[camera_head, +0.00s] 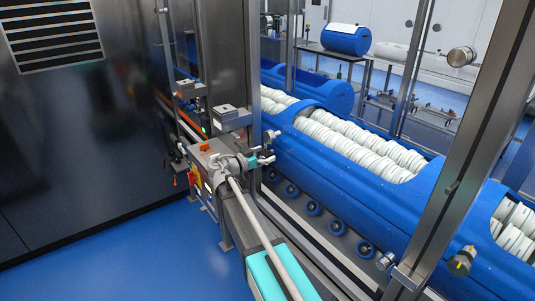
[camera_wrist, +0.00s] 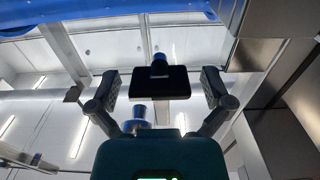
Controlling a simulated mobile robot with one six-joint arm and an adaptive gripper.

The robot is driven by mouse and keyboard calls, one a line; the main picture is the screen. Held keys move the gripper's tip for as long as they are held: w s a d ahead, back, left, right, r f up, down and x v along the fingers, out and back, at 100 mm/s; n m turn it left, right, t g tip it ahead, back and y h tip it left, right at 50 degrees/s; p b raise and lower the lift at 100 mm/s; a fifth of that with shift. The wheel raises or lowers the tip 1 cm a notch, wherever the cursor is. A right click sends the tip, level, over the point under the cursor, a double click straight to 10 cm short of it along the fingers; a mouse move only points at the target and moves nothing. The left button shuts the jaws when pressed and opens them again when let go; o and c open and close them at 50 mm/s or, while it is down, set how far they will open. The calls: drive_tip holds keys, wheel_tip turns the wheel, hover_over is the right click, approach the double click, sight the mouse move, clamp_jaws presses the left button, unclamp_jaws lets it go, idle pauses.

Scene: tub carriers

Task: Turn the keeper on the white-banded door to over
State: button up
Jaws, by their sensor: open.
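My gripper (camera_head: 262,160) is open at the end of my arm, beside the nearer blue tub and a steel post in the head view. In the wrist view its two fingers stand wide apart, and a black block (camera_wrist: 159,84) with a blue stub on top shows between them. I cannot tell whether the fingers touch the block, or whether it is the keeper. A small dark and metal fitting (camera_head: 269,136) sits just above my gripper in the head view. I cannot make out a white band on a door, and the keeper's position is unclear.
The long blue tub (camera_head: 375,195) holds rows of white discs. Steel posts (camera_head: 470,140) stand in front of it, and rollers (camera_head: 313,208) line its lower side. A dark cabinet (camera_head: 85,120) stands left. Blue floor (camera_head: 150,255) is clear in front of it.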

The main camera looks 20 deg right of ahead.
drive_tip(key=shift+w+d, duration=0.1)
drive_tip(key=shift+d, duration=0.2)
drive_tip(key=c, duration=1.3)
drive_tip(key=shift+d, duration=0.1)
